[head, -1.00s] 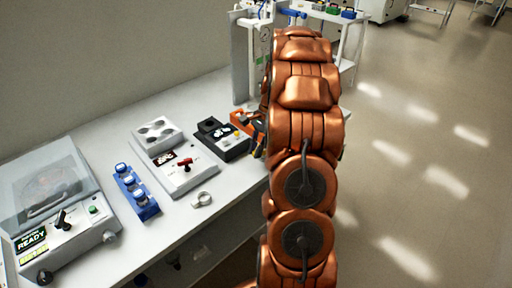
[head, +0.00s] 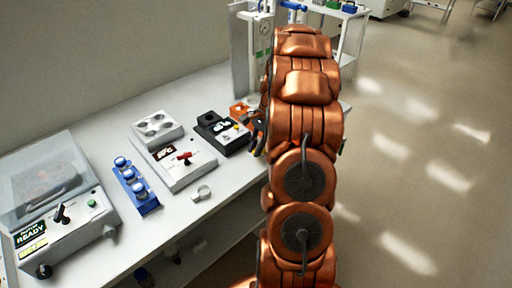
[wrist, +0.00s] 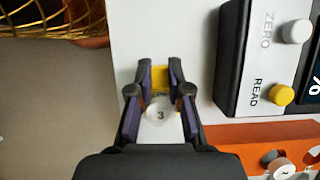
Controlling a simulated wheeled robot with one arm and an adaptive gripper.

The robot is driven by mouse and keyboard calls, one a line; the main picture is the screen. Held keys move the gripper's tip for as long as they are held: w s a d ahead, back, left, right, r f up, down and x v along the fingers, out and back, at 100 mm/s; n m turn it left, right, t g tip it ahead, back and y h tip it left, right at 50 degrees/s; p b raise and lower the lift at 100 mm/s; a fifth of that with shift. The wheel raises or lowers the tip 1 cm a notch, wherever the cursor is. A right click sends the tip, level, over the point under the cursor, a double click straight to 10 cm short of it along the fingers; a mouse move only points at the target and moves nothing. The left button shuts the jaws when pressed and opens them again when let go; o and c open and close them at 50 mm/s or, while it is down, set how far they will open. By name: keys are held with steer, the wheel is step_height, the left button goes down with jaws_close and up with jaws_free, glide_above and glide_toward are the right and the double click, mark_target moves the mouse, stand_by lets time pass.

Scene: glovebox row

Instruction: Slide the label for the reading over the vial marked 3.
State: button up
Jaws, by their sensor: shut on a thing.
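In the wrist view my gripper (wrist: 161,88) is shut, with a white round top marked 3 between its fingers; I take this as the vial marked 3 (wrist: 160,113). A yellow piece (wrist: 161,75) shows between the fingertips beyond it. Whether that is a label or part of the vial I cannot tell. The vial's lower part is hidden. In the head view my arm hides most of the gripper (head: 257,135), beside the black meter (head: 222,134). The meter's READ button (wrist: 282,95) shows right of the gripper.
An orange rack (wrist: 260,132) with small round tops, one marked 1, lies at lower right in the wrist view. A blue rack (head: 149,206) with several vials, a red-handled device (head: 198,169), a loose ring (head: 202,193) and a clear-lidded machine (head: 45,185) share the bench.

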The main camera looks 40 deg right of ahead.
steer(key=o, duration=0.8)
steer(key=shift+c, duration=0.2)
steer(key=v, duration=1.2)
steer(key=s+a+r+n+g+h, duration=0.1)
steer(key=s+a+r+n, duration=0.15)
steer(key=a, duration=0.55)
steer(key=s+a+r+n, duration=0.1)
steer(key=a+n, duration=0.2)
steer(key=a, duration=0.4)
steer(key=s+a+r+n+g+h, duration=0.1)
steer(key=s+a+n, duration=0.15)
steer(key=a, duration=0.55)
steer(key=s+a+f+n+h, duration=0.1)
steer(key=s+a+f+n, duration=0.1)
steer(key=s+a+n, duration=0.3)
steer(key=s+a+f+n+h, duration=0.1)
steer(key=s+a+n, duration=0.4)
steer(key=s, duration=0.8)
steer(key=shift+s+a+f, duration=0.4)
steer(key=shift+a+f, duration=0.2)
steer(key=shift+f, duration=0.1)
